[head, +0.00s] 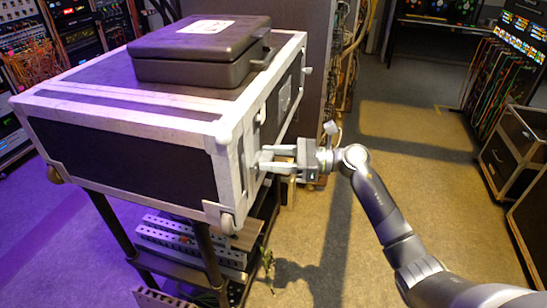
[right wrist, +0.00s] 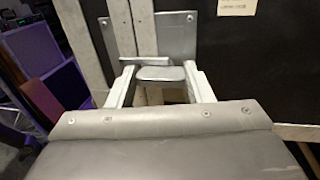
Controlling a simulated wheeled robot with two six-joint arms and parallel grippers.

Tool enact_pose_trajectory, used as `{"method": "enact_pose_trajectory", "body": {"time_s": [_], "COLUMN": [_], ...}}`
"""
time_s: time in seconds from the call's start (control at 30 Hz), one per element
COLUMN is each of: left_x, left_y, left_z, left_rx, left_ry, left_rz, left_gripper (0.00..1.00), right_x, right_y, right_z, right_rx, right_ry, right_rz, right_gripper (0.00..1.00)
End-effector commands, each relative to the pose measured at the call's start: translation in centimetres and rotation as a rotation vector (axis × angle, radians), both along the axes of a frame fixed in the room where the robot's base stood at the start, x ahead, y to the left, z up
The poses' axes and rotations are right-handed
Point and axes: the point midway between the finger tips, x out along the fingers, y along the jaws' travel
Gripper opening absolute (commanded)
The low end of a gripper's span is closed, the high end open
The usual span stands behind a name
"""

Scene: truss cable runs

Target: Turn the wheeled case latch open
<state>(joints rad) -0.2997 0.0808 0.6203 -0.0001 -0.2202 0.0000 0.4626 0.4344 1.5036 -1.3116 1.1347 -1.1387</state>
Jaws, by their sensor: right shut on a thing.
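The wheeled case (head: 120,155), black with pale metal edges, rests on a dark stand in the head view. My right gripper (head: 266,160) is at the case's right-hand side, low near the front corner. In the right wrist view its two fingers are on either side of the grey latch (right wrist: 160,73), shut on it. The latch sits in front of a grey metal plate (right wrist: 172,38) screwed to the case. The fingers hide the latch's sides, and its exact angle is hard to tell. My left gripper is not in view.
A closed black box (head: 200,55) lies on top of the case. Slotted metal pieces (head: 185,240) lie on the shelf below. Tall racks with cables stand behind and at the far right (head: 515,70). The floor (head: 410,130) right of the case is clear.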

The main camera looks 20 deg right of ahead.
Motion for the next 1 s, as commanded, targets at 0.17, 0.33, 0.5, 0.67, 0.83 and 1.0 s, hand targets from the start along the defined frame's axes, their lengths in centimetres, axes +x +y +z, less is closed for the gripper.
{"method": "enact_pose_trajectory", "body": {"time_s": [0.17, 0.33, 0.5, 0.67, 0.83, 1.0], "left_x": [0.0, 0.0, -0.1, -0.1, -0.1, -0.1], "left_y": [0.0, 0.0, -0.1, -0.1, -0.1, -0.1], "left_z": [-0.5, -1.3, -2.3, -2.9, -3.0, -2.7], "left_rx": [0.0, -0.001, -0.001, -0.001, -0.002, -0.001], "left_ry": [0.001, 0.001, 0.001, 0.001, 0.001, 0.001], "left_rz": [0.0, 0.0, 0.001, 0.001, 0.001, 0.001], "left_gripper": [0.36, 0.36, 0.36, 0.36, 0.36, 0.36], "right_x": [0.0, 0.1, 0.1, 0.1, 0.1, 0.1], "right_y": [0.0, -0.1, -0.1, -0.1, -0.1, -0.1], "right_z": [-0.1, -0.3, -0.4, -0.3, -0.3, -0.2], "right_rx": [0.02, 0.069, 0.145, 0.23, 0.321, 0.413], "right_ry": [0.029, 0.101, 0.212, 0.339, 0.473, 0.608], "right_rz": [0.0, -0.001, 0.0, 0.001, 0.0, 0.0], "right_gripper": [0.24, 0.24, 0.24, 0.24, 0.24, 0.24]}}
